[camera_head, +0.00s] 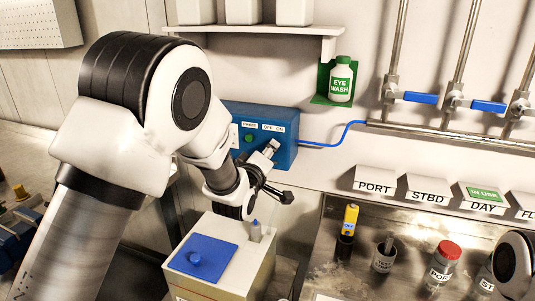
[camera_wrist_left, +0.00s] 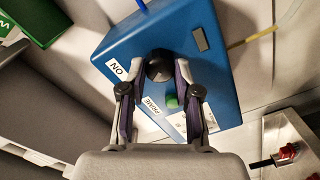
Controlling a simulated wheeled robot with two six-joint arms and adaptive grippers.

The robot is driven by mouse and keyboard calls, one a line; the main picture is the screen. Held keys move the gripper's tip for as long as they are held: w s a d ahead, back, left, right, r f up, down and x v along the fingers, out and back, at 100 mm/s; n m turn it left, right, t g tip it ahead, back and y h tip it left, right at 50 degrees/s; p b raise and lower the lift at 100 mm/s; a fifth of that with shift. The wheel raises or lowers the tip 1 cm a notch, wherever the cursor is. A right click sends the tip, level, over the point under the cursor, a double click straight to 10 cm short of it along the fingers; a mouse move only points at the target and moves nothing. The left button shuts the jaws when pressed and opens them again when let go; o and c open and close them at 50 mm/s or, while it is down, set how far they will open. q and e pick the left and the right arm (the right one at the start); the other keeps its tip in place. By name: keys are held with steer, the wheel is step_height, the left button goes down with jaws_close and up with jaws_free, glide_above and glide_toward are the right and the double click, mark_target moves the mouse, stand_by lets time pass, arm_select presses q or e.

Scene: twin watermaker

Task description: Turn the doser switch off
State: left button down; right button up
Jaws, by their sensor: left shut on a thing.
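The doser is a blue box (camera_head: 284,118) on the wall, with a green button (camera_head: 249,138) and PRIME, OFF and ON labels. It fills the upper middle of the left wrist view (camera_wrist_left: 190,30). A dark round switch knob (camera_wrist_left: 159,66) stands out from its face, between the ON and PRIME labels. The OFF label is not visible there. My left gripper (camera_wrist_left: 160,92) is shut on this knob, one finger on each side. In the head view my left gripper (camera_head: 268,165) is at the box's lower front and hides the knob. My right gripper is out of view.
A white container with a blue lid (camera_head: 205,256) stands below my left gripper. A blue tube (camera_head: 345,135) leaves the box rightward. An eye wash bottle (camera_head: 341,80) hangs at its upper right. Labelled bottles and cups stand in a tray (camera_head: 345,280) at right.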

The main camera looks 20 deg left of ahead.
arm_select(q)
steer(key=c, duration=1)
jaws_free()
steer(key=shift+o, duration=0.9)
steer(key=shift+w+d, duration=0.15)
steer(key=shift+w, duration=0.05)
steer(key=shift+s, duration=0.1)
steer(key=s, duration=1.1)
steer(key=shift+s, duration=0.4)
